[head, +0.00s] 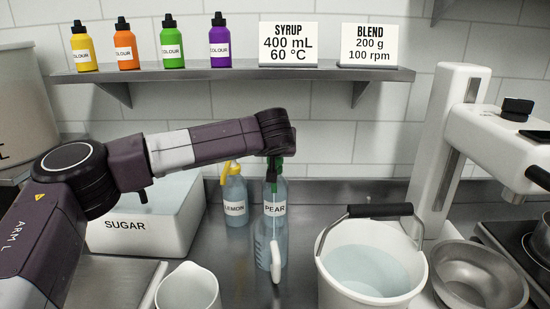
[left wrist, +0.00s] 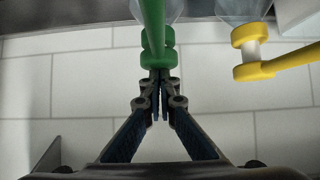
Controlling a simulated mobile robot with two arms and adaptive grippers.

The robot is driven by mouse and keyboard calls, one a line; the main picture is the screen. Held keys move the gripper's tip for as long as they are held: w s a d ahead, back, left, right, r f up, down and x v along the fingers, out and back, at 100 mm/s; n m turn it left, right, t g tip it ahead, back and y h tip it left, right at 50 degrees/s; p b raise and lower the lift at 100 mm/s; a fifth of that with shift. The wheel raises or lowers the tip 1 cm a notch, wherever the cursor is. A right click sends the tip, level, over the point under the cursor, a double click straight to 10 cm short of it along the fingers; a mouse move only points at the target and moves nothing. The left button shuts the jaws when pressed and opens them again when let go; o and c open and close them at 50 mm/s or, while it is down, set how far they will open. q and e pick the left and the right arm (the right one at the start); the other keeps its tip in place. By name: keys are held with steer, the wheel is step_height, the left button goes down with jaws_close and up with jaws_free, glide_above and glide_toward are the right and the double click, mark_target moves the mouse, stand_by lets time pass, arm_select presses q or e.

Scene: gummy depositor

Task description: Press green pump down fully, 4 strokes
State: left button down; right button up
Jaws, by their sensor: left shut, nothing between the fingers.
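The pear bottle (head: 275,209) stands upright on the counter. Its green pump (left wrist: 157,50) is on top, mostly hidden behind my left gripper (head: 274,160) in the head view. In the left wrist view my left gripper (left wrist: 160,78) is shut with nothing between its fingers. Its fingertips are at the green pump's head; I cannot tell whether they touch it. A clear measuring jug (head: 263,248) with a pale handle stands in front of the pear bottle. My right gripper is not in view.
The lemon bottle (head: 235,208) with its yellow pump (left wrist: 252,55) stands close to the left of the pear bottle. A sugar bin (head: 125,225), a white jug (head: 187,290), a bucket of clear liquid (head: 335,285) and a metal bowl (head: 500,290) surround the spot. A shelf (head: 230,73) runs above.

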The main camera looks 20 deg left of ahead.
arm_select(q)
steer(key=shift+s+f, duration=0.1)
steer(key=shift+f, duration=0.35)
steer(key=shift+r+p, duration=0.95)
steer(key=shift+r, duration=1.1)
steer(key=shift+f, duration=0.2)
